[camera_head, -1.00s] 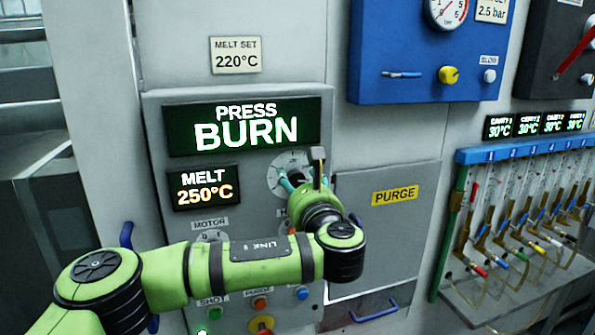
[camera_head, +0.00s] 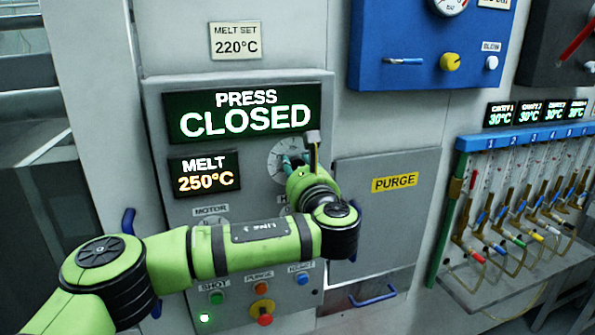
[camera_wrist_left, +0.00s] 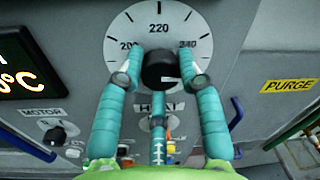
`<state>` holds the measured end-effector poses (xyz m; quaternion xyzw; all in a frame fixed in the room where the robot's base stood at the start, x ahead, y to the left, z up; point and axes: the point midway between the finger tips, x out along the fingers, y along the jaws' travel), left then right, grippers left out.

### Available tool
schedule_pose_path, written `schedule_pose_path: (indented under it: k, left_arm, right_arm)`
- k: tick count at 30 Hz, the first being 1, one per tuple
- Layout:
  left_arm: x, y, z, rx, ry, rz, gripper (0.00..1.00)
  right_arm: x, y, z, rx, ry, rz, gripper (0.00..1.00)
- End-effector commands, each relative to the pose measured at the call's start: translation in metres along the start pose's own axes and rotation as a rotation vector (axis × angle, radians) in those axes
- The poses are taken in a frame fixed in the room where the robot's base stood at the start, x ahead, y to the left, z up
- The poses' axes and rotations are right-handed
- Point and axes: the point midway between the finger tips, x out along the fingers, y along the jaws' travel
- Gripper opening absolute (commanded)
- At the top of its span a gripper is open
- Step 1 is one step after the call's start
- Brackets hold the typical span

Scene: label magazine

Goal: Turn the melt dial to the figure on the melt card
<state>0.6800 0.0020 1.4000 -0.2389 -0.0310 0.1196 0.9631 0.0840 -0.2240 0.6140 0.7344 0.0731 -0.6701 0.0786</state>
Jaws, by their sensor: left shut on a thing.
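The melt card (camera_head: 236,41) reads "MELT SET 220°C". The melt display (camera_head: 204,174) reads 250°C. The melt dial's round pale face (camera_head: 277,157) shows beside my arm in the head view, partly covered by it. In the left wrist view the dial face (camera_wrist_left: 158,32) carries 200, 220 and 240, with 220 at the top, and a black knob (camera_wrist_left: 160,72) at its centre. My left gripper (camera_head: 294,161) is shut on this knob, its teal fingers on both sides of it. My right gripper is out of view.
A "PRESS CLOSED" display (camera_head: 243,113) is above the dial. The motor switch (camera_head: 212,222) and several push buttons lie below. A grey purge door (camera_head: 390,215) is at the right, then a rack of coloured tubes (camera_head: 520,195).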

Motion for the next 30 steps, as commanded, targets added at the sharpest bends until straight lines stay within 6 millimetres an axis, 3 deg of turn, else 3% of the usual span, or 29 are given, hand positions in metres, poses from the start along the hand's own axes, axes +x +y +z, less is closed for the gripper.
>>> schedule_pose_path:
  k: [18,30]
  left_arm:
    - [-0.001,0.004,-0.011,-0.478,-0.023,-0.013,0.04]
    - [0.0,0.002,-0.009,-0.856,-0.044,-0.022,0.04]
  right_arm:
    - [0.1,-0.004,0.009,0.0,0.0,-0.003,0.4]
    - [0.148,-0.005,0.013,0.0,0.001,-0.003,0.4]
